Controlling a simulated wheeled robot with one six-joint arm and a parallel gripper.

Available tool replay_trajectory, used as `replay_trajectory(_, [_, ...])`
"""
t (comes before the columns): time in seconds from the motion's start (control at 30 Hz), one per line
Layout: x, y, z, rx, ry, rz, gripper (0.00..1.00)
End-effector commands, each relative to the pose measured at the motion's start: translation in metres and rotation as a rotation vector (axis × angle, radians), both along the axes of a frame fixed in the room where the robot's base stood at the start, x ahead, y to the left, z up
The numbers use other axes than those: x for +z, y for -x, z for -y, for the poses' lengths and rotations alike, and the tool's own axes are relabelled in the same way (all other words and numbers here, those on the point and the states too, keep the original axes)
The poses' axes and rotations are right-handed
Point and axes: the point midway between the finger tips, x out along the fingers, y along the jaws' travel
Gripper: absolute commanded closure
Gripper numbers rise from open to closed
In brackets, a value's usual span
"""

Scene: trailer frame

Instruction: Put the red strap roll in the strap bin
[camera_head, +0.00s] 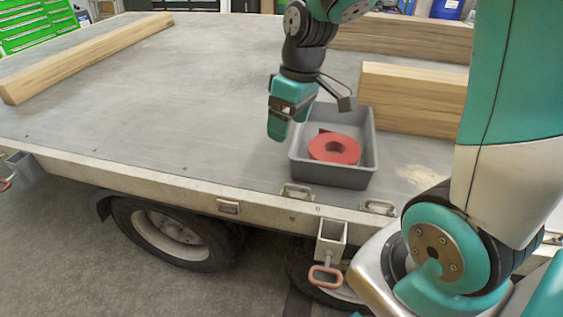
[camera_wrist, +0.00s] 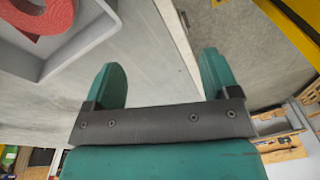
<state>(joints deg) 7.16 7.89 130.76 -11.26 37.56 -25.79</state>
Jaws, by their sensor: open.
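The red strap roll (camera_head: 334,148) lies inside the grey strap bin (camera_head: 330,175), on its floor, in the head view. Its loose end shows at the upper left of the roll. My gripper (camera_head: 276,130) is open and empty, to the left of the bin's back left corner and above the trailer bed. In the wrist view, the two teal fingers of my gripper (camera_wrist: 168,82) stand apart with only bare deck and the trailer edge between them. The roll (camera_wrist: 42,14) and a corner of the bin (camera_wrist: 85,35) show at the upper left there, apart from the fingers.
The trailer bed (camera_head: 140,110) is broadly clear to the left of the bin. A long timber beam (camera_head: 85,57) lies at the far left. Stacked timber (camera_head: 410,95) stands right behind the bin. The bed's front edge (camera_head: 180,185) has metal fittings, with wheels below.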

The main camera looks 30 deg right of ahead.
Motion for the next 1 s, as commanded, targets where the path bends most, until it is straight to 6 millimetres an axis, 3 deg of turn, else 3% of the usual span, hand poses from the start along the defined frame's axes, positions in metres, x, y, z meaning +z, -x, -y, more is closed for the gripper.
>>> replay_trajectory(0.03, [0.016, 0.022, -0.036, 0.041, -0.036, 0.014, 0.19])
replay_trajectory(0.1, [0.032, 0.054, -0.074, 0.078, -0.088, 0.014, 0.19])
replay_trajectory(0.2, [0.047, 0.1, -0.112, 0.126, -0.147, 0.001, 0.19])
replay_trajectory(0.3, [0.055, 0.135, -0.133, 0.159, -0.186, -0.015, 0.19])
replay_trajectory(0.4, [0.058, 0.154, -0.143, 0.175, -0.206, -0.028, 0.19])
replay_trajectory(0.93, [0.058, 0.159, -0.144, 0.176, -0.21, -0.032, 0.19])
replay_trajectory(0.97, [0.058, 0.158, -0.144, 0.176, -0.21, -0.032, 0.21])
replay_trajectory(1.0, [0.058, 0.158, -0.144, 0.176, -0.21, -0.032, 0.3])
